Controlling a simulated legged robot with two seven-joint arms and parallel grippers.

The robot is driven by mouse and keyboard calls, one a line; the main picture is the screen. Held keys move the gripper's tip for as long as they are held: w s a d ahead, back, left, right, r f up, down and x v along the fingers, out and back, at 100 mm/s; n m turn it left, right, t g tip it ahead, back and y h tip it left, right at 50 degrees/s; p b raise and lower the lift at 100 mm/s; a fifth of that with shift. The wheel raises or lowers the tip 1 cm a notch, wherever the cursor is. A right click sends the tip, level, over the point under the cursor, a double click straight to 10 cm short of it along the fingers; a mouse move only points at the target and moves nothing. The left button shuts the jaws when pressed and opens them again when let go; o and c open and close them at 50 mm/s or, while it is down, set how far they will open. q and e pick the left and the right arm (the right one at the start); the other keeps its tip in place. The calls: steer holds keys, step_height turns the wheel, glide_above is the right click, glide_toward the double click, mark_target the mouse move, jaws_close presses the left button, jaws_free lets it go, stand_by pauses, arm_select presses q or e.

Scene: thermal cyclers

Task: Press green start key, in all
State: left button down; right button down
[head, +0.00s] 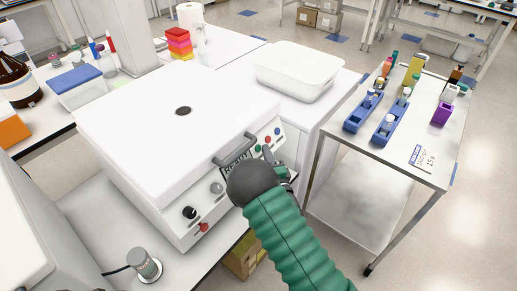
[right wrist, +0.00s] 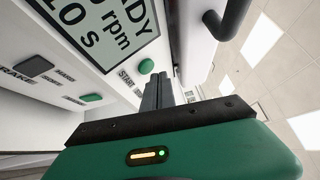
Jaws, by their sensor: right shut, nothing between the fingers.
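A white benchtop machine (head: 170,110) with a closed lid and a front handle (head: 235,150) stands on the bench. Its sloping front panel carries a display (right wrist: 105,25), partly seen, reading "...ADY", rpm and seconds. The green key (right wrist: 146,66) beside the label START shows in the right wrist view. A second green key (right wrist: 91,98) lies lower left on the panel. My right gripper (right wrist: 160,80) is shut and empty, its fingertips close to the START key. I cannot tell whether they touch it. In the head view my right wrist hides part of the panel. My left gripper is not in view.
A white tub (head: 298,75) stands on the bench behind the machine. A metal trolley (head: 385,165) with blue racks (head: 364,110) is to the right. A blue-lidded box (head: 75,85) is on the left bench. A grey cylinder with a cable (head: 145,264) stands in front.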

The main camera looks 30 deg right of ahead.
steer(key=shift+w, duration=0.1)
stand_by(0.3)
steer(key=shift+w+a, duration=0.15)
steer(key=shift+w, duration=0.1)
steer(key=shift+w+a+f+b, duration=0.15)
steer(key=shift+w+f+b, duration=0.15)
steer(key=shift+b, duration=0.15)
stand_by(0.5)
steer(key=shift+r, duration=0.1)
steer(key=shift+s+d+r+p, duration=0.25)
steer(key=shift+s+r+p, duration=0.05)
steer(key=shift+s, duration=0.4)
steer(key=s, duration=0.1)
steer(key=s+d+r+p, duration=0.1)
steer(key=s+r, duration=0.1)
steer(key=s, duration=0.1)
steer(key=shift+d+p, duration=0.3)
steer(key=shift+d, duration=0.1)
